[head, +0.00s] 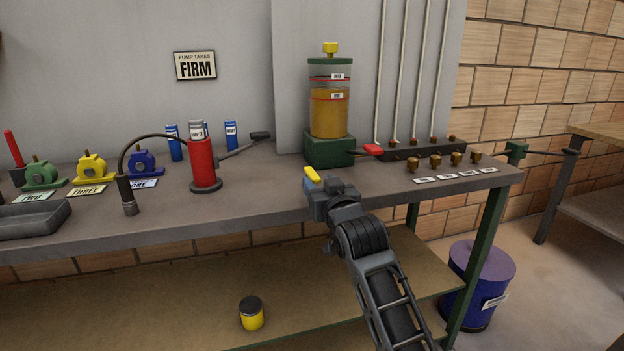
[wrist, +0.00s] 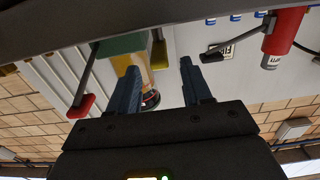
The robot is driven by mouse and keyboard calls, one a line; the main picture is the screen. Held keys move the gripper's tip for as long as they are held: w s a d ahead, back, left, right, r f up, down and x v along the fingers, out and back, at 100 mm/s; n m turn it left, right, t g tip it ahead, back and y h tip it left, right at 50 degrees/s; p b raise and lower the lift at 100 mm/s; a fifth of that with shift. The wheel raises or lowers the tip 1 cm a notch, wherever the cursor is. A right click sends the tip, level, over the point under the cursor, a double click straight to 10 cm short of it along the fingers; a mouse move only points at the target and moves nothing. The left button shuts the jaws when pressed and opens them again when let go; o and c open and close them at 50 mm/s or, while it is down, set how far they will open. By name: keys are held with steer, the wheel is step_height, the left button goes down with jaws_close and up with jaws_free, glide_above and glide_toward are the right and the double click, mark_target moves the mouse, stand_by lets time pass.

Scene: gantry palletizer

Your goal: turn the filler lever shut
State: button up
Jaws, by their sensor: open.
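The filler (head: 329,112) stands on the bench, a clear cylinder of amber liquid on a green base (head: 330,150). A lever with a red handle (head: 373,150) sticks out to the right of the base; it also shows in the wrist view (wrist: 81,106), left of my fingers. A yellow piece (head: 312,175) shows at the base's left front, just past my gripper; I cannot tell what it is. My gripper (head: 317,188) is open and empty, in front of the base and left of the red handle. In the wrist view its dark blue fingers (wrist: 159,67) point toward the base and yellow piece.
A red pump (head: 201,165) with a dark handle stands left on the bench, beside green, yellow and blue units. Brass knobs (head: 435,160) and labels line the bench's right end. A sign reading FIRM (head: 195,65) hangs on the wall. A blue drum (head: 480,285) stands below.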

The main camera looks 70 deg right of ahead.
mark_target(312, 175)
steer(key=shift+x, duration=2.6)
steer(key=shift+c, duration=0.5)
jaws_close()
